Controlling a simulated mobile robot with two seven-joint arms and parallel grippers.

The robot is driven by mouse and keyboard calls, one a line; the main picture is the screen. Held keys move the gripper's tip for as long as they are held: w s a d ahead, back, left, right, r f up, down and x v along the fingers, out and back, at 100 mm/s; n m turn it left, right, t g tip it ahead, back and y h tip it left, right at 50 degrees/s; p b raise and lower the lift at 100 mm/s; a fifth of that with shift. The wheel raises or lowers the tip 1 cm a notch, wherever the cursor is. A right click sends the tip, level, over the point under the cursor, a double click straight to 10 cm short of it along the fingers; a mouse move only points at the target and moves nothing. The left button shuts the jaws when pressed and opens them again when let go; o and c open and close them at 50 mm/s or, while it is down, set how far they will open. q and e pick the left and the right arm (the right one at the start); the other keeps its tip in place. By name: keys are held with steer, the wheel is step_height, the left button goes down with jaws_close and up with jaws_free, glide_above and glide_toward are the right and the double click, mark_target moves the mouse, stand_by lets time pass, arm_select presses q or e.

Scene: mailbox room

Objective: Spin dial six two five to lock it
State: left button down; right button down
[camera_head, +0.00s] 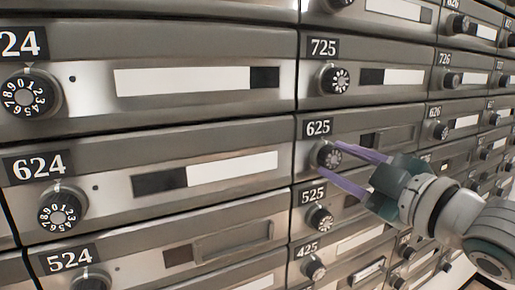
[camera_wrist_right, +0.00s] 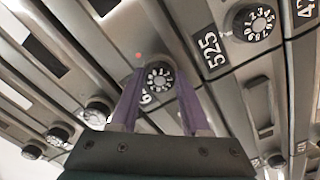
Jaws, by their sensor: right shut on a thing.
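The dial of mailbox 625 (camera_head: 329,156) is a round black knob with white digits, below its 625 label (camera_head: 318,128). My right gripper (camera_head: 328,160) reaches in from the right, its two purple fingers on either side of this dial and shut on it. In the right wrist view the dial (camera_wrist_right: 159,77) shows between the fingertips, and a finger covers part of its label. The digits are too small to read surely. My left gripper is not in view.
Other dials sit close by: 525 (camera_head: 320,218) just below, 725 (camera_head: 334,80) above, 624 (camera_head: 62,212) to the left and 626 (camera_head: 440,131) to the right. The mailbox fronts form one wall. The 525 dial (camera_wrist_right: 255,22) also shows in the right wrist view.

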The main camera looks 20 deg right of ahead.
steer(key=m+p, duration=0.2)
steer(key=m, duration=0.3)
steer(key=shift+a+m+p, duration=0.1)
steer(key=shift+m+p, duration=0.45)
steer(key=shift+m, duration=1.15)
steer(key=shift+m, duration=0.3)
steer(key=shift+c, duration=1.9)
jaws_free()
